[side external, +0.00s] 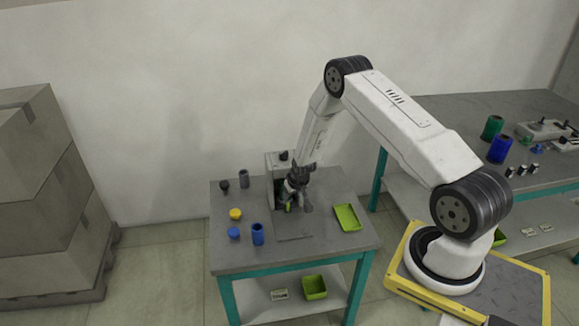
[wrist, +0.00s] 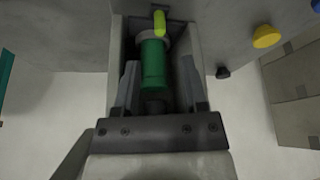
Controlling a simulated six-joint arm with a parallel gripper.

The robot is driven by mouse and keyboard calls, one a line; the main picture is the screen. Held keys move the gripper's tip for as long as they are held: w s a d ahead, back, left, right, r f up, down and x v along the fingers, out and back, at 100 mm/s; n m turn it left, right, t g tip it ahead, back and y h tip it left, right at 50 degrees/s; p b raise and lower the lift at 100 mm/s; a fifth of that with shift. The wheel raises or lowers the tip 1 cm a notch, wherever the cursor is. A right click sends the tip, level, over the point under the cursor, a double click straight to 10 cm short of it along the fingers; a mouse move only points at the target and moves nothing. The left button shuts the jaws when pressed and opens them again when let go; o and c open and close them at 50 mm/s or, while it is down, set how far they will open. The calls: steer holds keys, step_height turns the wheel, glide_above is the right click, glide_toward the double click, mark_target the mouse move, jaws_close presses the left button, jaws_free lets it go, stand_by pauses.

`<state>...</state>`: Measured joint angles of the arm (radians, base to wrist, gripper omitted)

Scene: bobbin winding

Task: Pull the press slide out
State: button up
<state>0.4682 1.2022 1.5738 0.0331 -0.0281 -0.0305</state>
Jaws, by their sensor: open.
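The grey press (side external: 278,160) stands at the back of the small table. My gripper (side external: 297,200) is down in front of it and hides much of its opening. In the wrist view my gripper (wrist: 158,66) is open, with one finger on each side of a green bobbin (wrist: 153,66). The bobbin sits inside the grey press walls (wrist: 112,60). A yellow-green handle (wrist: 159,22) is beyond the bobbin, at the top of the picture. The slide itself is largely hidden. I cannot tell whether either finger touches anything.
A green tray (side external: 347,217) lies to the right. The table's front strip is clear.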

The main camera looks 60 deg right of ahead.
mark_target(288, 203)
steer(key=shift+x, duration=3.85)
steer(key=shift+c, duration=0.2)
jaws_close()
